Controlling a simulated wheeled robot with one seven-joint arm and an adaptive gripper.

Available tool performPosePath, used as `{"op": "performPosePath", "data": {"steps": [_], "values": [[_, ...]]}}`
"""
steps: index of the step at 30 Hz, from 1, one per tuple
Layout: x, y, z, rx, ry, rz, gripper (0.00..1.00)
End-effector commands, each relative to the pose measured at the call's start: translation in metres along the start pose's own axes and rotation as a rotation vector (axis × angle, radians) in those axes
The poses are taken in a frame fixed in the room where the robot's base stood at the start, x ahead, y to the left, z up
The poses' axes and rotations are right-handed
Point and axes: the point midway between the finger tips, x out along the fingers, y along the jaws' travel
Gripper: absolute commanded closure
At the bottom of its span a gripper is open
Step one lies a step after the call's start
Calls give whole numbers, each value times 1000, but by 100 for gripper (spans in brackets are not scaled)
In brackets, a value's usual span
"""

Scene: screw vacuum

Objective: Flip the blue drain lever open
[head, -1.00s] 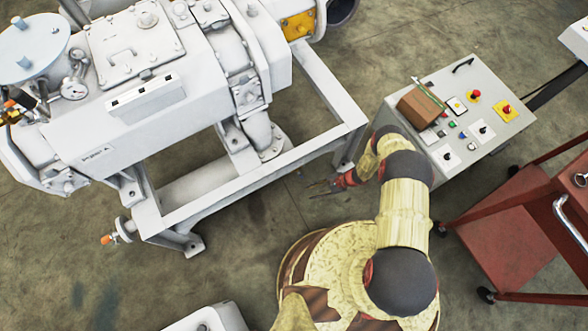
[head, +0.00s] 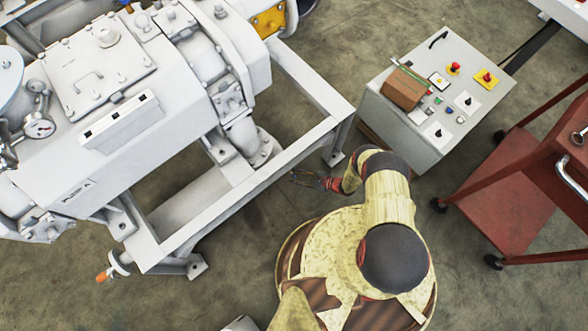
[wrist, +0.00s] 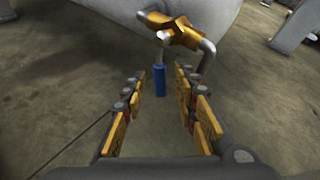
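The blue drain lever (wrist: 160,80) shows in the wrist view as a short upright blue grip. It hangs below a brass valve (wrist: 172,30) on a grey bent pipe. My gripper (wrist: 158,92) is open, with its yellow-padded fingers on either side of the picture and the blue lever seen between and beyond them. Nothing is between the pads, and I cannot tell the distance to the lever. In the head view my gripper (head: 305,178) is low beside the white machine frame (head: 320,130). I cannot make out the blue lever there.
The large white vacuum machine (head: 125,125) fills the left. A grey control box (head: 385,125) with a brown block (head: 403,90) stands right of my arm. A red cart (head: 505,205) is at the far right. An orange-tipped fitting (head: 103,276) sticks out at the frame's lower left.

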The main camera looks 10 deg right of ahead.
Motion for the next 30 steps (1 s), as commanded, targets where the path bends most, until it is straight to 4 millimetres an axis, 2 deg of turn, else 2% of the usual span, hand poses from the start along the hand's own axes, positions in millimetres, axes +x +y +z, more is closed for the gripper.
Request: {"op": "performPosePath", "data": {"steps": [6, 14, 30], "values": [[15, 1, 0, 0, 0, 2, 71], [16, 0, 0, 0, 0, 1, 71], [16, 0, 0, 0, 0, 1, 100]]}}
